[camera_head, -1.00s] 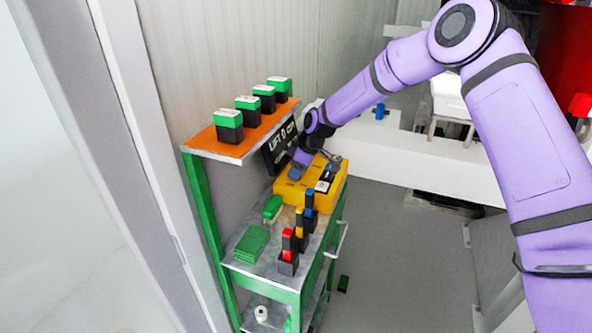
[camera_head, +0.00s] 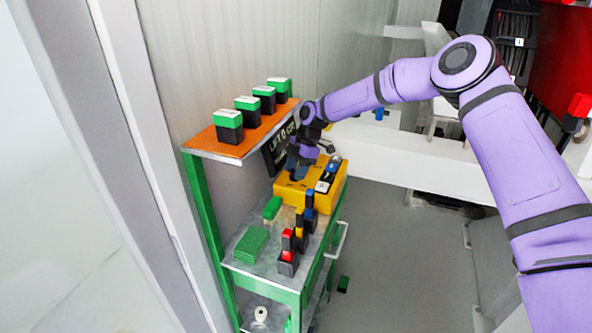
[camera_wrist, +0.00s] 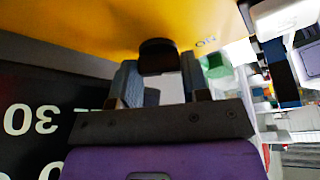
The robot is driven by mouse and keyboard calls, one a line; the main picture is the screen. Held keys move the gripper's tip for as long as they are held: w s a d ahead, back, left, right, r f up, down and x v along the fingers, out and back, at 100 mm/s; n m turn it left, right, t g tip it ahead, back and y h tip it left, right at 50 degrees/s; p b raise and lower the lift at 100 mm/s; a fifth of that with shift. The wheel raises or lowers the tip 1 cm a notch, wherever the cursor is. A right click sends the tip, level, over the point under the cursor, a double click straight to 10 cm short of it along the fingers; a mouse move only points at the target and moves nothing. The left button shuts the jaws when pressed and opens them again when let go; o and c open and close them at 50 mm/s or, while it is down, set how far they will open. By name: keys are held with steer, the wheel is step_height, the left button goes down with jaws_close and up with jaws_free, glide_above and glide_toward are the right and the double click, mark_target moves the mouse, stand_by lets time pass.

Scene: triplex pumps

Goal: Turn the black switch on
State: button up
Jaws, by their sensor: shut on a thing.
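The yellow box (camera_head: 287,205) stands on the green cart's upper metal shelf. Its yellow face (camera_wrist: 90,22) fills the top of the wrist view. The black switch (camera_wrist: 157,54) sticks out from that face, beside small lettering that seems to read ON. My gripper (camera_wrist: 158,72) is at the switch, with one finger on each side of it, shut on it. In the head view my gripper (camera_head: 298,172) is at the far left part of the box, and the black switch is hidden there.
A black sign (camera_head: 280,150) stands close behind my gripper. An orange shelf (camera_head: 206,142) with several green-and-black blocks overhangs at left. Other switches (camera_head: 325,181) sit on the box's right side. Red, yellow and blue blocks stand in front. Grey floor is open at right.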

steer(key=shift+n, duration=0.5)
steer(key=o, duration=0.9)
